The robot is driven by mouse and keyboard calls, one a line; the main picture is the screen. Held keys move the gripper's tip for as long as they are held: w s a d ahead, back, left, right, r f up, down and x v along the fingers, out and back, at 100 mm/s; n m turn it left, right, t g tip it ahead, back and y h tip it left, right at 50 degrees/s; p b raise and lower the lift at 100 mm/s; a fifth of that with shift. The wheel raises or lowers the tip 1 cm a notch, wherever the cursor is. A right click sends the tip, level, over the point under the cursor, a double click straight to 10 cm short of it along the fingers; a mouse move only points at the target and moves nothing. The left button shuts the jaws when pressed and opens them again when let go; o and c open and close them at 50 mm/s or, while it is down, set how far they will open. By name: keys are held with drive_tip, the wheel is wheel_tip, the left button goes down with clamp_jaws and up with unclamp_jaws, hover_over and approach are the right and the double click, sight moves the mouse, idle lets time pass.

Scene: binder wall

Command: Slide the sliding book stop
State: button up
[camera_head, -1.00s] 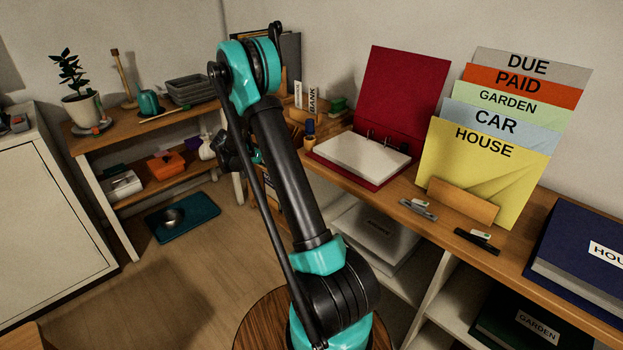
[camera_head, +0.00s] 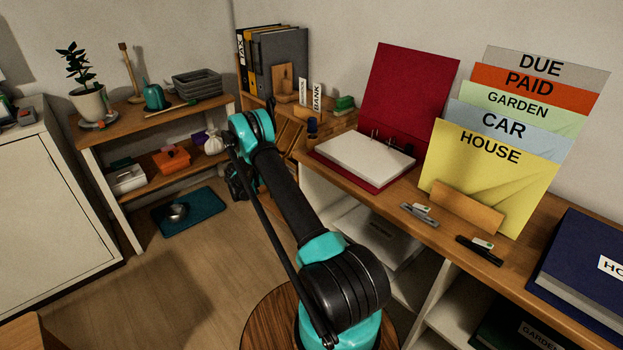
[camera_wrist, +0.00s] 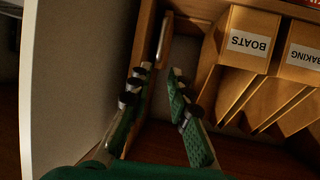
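In the wrist view, an upright wooden panel (camera_wrist: 143,45) carries a pale metal handle (camera_wrist: 164,38); this looks like the sliding book stop, though I cannot be sure. Brown file boxes (camera_wrist: 246,40), one labelled BOATS, stand to its right, with a gap between. My gripper (camera_wrist: 157,76) is open and empty. Its two fingers point toward the handle, which shows beyond and between the tips, apparently not touched. In the head view my gripper (camera_head: 240,185) is a dark shape low by the left end of the shelf unit, partly hidden by my arm.
A white panel edge (camera_wrist: 30,80) runs close along the left in the wrist view. In the head view, binders (camera_head: 282,60) and a red open binder (camera_head: 405,100) stand on the unit's top. A teal mat (camera_head: 190,218) with a bowl lies on the floor.

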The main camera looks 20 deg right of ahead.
drive_tip(key=x, duration=1.4)
drive_tip(key=shift+d, duration=0.15)
drive_tip(key=shift+f, duration=0.1)
clamp_jaws()
